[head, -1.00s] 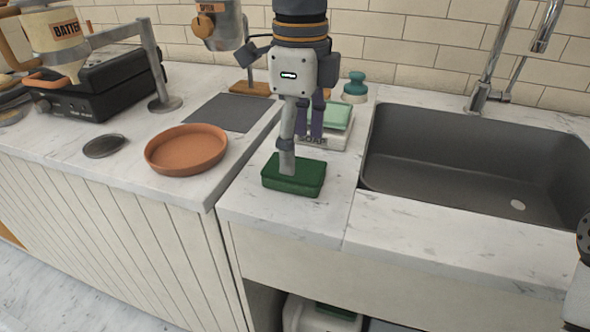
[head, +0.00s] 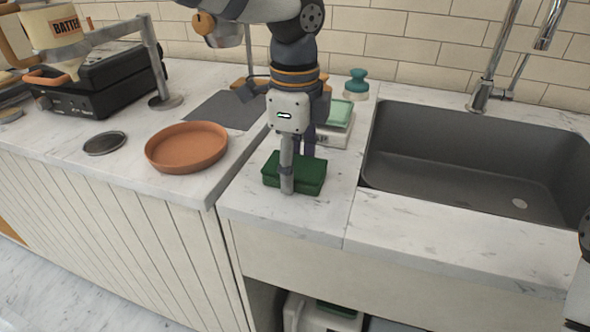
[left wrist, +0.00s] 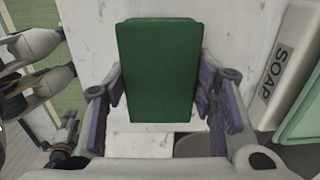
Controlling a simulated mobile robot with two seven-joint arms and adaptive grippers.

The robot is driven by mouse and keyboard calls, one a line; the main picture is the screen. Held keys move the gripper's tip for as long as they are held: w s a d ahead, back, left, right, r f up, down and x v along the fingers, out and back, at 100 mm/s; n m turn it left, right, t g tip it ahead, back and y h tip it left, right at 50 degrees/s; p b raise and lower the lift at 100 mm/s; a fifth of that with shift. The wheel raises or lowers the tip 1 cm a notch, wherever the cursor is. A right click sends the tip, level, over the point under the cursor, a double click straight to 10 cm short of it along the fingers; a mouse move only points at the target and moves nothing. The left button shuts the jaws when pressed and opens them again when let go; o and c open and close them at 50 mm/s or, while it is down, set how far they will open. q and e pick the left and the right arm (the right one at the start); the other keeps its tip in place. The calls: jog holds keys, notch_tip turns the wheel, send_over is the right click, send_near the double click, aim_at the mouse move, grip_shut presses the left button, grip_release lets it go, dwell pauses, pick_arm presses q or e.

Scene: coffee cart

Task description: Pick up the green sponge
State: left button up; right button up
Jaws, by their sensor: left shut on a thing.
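The green sponge (head: 312,174) is a dark green block on the marble counter, left of the sink. My left gripper (head: 297,165) reaches down over it from above, one finger on its near side and the other behind it. In the left wrist view the sponge (left wrist: 160,70) sits between the two purple-padded fingers (left wrist: 160,112), and the gripper is shut on it. The sponge appears to rest on the counter still. My right gripper is out of view; only part of my right arm shows at the right edge.
The sink (head: 470,190) lies to the right. A terracotta dish (head: 187,147) stands to the left, and a teal-topped item (head: 356,84) stands at the back. The counter in front of the sponge is clear.

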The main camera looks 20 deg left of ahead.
aim_at(295, 164)
pick_arm(q)
notch_tip(295, 164, up, 3)
jog(key=shift+r, duration=0.1)
jog(key=s+a+r+p, duration=0.1)
jog(key=s+a+r, duration=0.6)
jog(key=s, duration=0.5)
notch_tip(295, 164, up, 3)
jog(key=shift+a+f, duration=0.15)
jog(key=shift+a, duration=0.1)
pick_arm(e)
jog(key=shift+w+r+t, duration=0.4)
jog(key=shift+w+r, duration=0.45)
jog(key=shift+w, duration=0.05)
pick_arm(q)
jog(key=shift+o, duration=0.4)
